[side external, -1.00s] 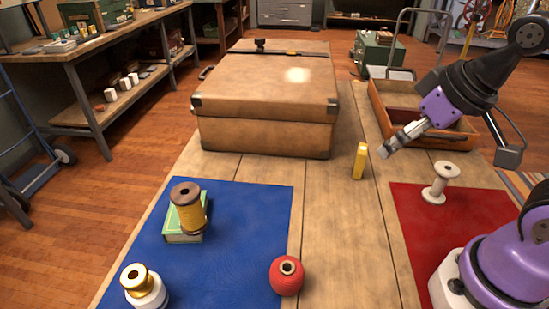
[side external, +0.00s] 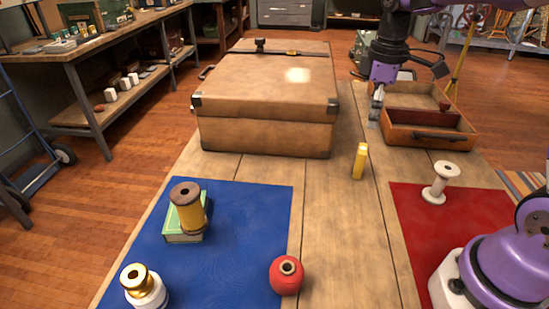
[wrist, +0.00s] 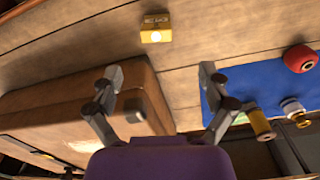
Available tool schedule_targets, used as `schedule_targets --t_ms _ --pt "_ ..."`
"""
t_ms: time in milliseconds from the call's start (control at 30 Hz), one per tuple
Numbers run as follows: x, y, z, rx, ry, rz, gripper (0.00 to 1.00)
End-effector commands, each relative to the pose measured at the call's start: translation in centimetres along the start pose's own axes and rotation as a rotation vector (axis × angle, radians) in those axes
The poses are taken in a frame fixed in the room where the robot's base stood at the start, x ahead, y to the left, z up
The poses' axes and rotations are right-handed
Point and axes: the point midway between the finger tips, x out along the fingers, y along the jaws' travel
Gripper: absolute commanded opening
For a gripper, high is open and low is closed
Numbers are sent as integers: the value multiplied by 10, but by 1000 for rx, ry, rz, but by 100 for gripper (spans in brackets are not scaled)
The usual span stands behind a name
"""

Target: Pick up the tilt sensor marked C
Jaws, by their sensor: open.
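A small upright yellow block (side external: 360,161) stands on the bare wood between the suitcase and the red mat; it may be the tilt sensor, but I cannot read any letter on it. It also shows in the wrist view as a yellow block (wrist: 156,36) with a pale round spot, ahead of the fingertips. My gripper (side external: 375,112) hangs pointing down over the table, behind the yellow block and between the suitcase and the wooden tray. In the wrist view my gripper (wrist: 160,72) has its two fingers spread with nothing held between them.
A big brown suitcase (side external: 265,100) is left of my gripper, and a wooden tray (side external: 430,135) is to its right. A white spool (side external: 440,184) stands on the red mat (side external: 455,225).

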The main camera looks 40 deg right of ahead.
Motion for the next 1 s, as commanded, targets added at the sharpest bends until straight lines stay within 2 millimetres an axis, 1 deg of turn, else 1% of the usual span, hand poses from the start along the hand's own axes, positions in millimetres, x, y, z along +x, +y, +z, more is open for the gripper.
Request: schedule_targets --t_ms 33,100,300,533,733,833,1000 --pt "5 4 0 -12 -9 -10 90" --pt "13 6 0 -23 -16 -18 90" --pt "45 5 0 -26 -16 -18 90" --pt "68 5 0 -26 -15 -18 90" --pt "100 5 -2 -25 -15 -18 90" --pt "108 5 -2 -25 -14 -16 90" --pt "109 5 -2 -25 -13 -15 90"
